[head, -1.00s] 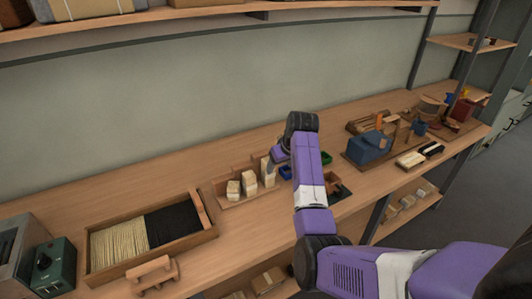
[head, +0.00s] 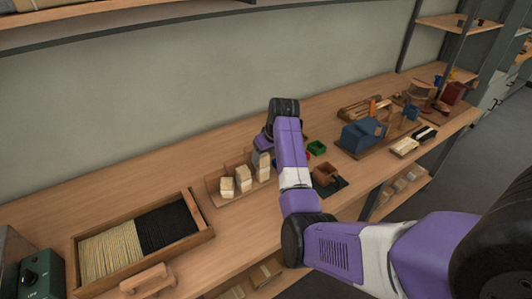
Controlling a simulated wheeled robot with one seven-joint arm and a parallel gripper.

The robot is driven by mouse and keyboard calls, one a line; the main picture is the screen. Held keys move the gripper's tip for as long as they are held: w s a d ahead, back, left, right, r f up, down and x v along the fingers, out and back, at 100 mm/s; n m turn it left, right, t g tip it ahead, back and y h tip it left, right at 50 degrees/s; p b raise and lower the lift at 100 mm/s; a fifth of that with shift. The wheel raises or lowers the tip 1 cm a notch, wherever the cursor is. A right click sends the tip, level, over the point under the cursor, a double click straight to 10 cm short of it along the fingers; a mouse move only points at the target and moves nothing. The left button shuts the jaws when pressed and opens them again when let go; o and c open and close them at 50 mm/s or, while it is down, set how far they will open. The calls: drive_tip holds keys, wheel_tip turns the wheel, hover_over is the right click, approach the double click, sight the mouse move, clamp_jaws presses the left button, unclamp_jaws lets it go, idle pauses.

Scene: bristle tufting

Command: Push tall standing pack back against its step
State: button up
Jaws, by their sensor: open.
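Three pale packs stand in a row on a stepped wooden holder (head: 225,201) near the middle of the bench. The tall pack (head: 262,166) is the rightmost, upright at the right end of the row. The shorter packs are the left one (head: 227,187) and the middle one (head: 243,178). My gripper (head: 265,146) is open, just above or behind the tall pack's top and mostly hidden by my purple arm. I cannot tell whether it touches the pack, or whether the pack touches its step.
A wooden tray (head: 203,209) of pale and black bristles lies to the left, with a wooden block (head: 147,281) in front. A green bin (head: 317,147) and a small brown box (head: 326,174) lie right of my arm. A blue machine (head: 362,134) stands farther right.

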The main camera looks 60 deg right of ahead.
drive_tip(key=shift+x, duration=3.15)
clamp_jaws()
drive_tip(key=shift+w, duration=0.15)
drive_tip(key=shift+w+d, duration=0.1)
drive_tip(key=shift+w, duration=0.05)
drive_tip(key=shift+w+d+r, duration=0.1)
drive_tip(key=shift+w+d, duration=0.15)
drive_tip(key=shift+w, duration=0.15)
